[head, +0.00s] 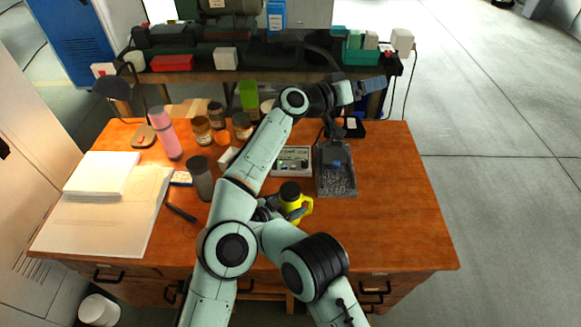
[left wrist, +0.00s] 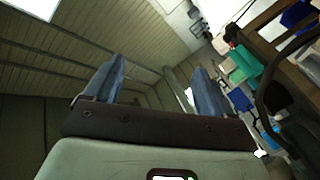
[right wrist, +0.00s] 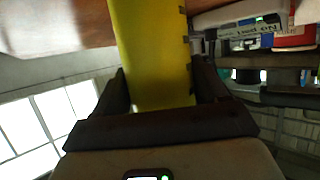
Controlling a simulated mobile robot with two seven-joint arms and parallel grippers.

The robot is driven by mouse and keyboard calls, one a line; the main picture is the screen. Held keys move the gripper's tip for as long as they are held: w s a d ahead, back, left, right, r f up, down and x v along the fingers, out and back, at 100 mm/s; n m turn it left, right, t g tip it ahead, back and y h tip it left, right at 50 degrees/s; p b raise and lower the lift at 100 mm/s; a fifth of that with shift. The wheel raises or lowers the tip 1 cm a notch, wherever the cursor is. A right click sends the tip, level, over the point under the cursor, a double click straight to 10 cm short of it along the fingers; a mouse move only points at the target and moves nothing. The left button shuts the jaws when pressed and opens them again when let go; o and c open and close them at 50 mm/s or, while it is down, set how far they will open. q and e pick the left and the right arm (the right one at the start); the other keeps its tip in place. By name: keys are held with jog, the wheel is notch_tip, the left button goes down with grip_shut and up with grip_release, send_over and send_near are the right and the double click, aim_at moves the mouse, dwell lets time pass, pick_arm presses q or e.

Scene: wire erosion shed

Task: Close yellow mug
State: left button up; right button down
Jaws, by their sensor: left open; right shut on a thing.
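The yellow mug (head: 296,212) stands near the front middle of the wooden table, its handle on the right. The mug's yellow body (right wrist: 152,50) fills the gap between the fingers in the right wrist view. My left gripper (head: 374,84) is open and empty, high over the table's back right; its blue fingers (left wrist: 155,88) are spread in the left wrist view.
A dark speckled tray (head: 337,184) lies right of the mug. A grey cup (head: 201,178), a pink bottle (head: 165,135) and several jars stand left and behind. A loaded shelf (head: 270,75) runs along the back. The table's right side (head: 400,210) is clear.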

pick_arm(q)
jog(key=s+f+m+g+y, duration=0.2)
jog(key=s+f+g+y, duration=0.15)
jog(key=f, duration=0.35)
jog(key=n+g+y, duration=0.2)
jog(key=g+y, duration=0.3)
jog(key=y, duration=0.6)
send_over(290, 189)
jog(key=shift+h, duration=0.25)
jog(key=f, duration=1)
jog(key=shift+w+d, duration=0.15)
jog(key=shift+d, duration=0.25)
jog(key=shift+a+g, duration=0.25)
jog(key=shift+a, duration=0.1)
jog(key=shift+f, duration=4)
